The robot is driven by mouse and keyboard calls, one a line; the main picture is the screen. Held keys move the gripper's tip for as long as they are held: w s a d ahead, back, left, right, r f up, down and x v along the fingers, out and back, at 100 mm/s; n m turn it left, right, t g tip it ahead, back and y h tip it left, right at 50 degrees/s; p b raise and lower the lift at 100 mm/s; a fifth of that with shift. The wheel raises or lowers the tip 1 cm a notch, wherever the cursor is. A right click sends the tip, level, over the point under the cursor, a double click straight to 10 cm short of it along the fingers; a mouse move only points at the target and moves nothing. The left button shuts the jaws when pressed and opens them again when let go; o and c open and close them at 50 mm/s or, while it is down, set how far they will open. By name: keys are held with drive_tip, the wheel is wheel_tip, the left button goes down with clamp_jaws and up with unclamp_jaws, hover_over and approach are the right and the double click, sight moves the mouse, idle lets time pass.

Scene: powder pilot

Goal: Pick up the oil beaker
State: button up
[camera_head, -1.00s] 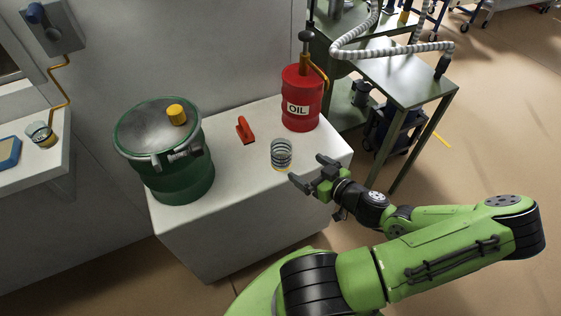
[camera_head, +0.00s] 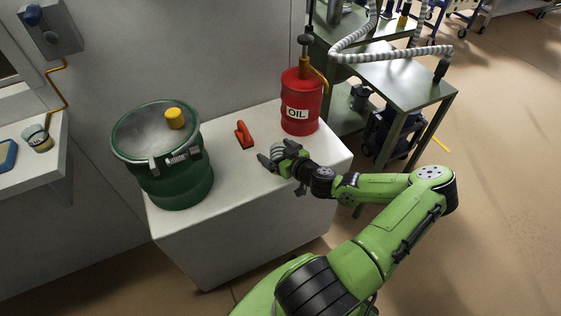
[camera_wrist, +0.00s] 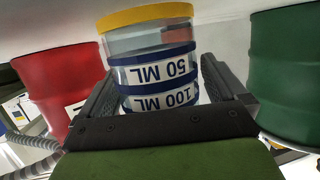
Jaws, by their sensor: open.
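The oil beaker (camera_wrist: 150,65) is a clear glass with a yellow band and blue-and-white bands marked 50 ML and 100 ML. It stands on the white block-shaped table near the red oil can, and fills the middle of the upside-down wrist view. My gripper (camera_head: 277,153) is open, with one finger on each side of the beaker; it also shows in the wrist view (camera_wrist: 165,85). I cannot tell whether the fingers touch the glass. In the head view my gripper hides most of the beaker.
The red oil can (camera_head: 301,105) with a pump stands behind my gripper. A green drum (camera_head: 175,183) with a yellow cap stands left on the white table (camera_head: 240,195). A red-handled tool (camera_head: 243,134) lies between them.

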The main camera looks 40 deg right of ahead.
drive_tip(key=c, duration=1.1)
drive_tip(key=shift+o, duration=0.2)
wheel_tip(320, 180, up, 10)
drive_tip(key=p, duration=0.3)
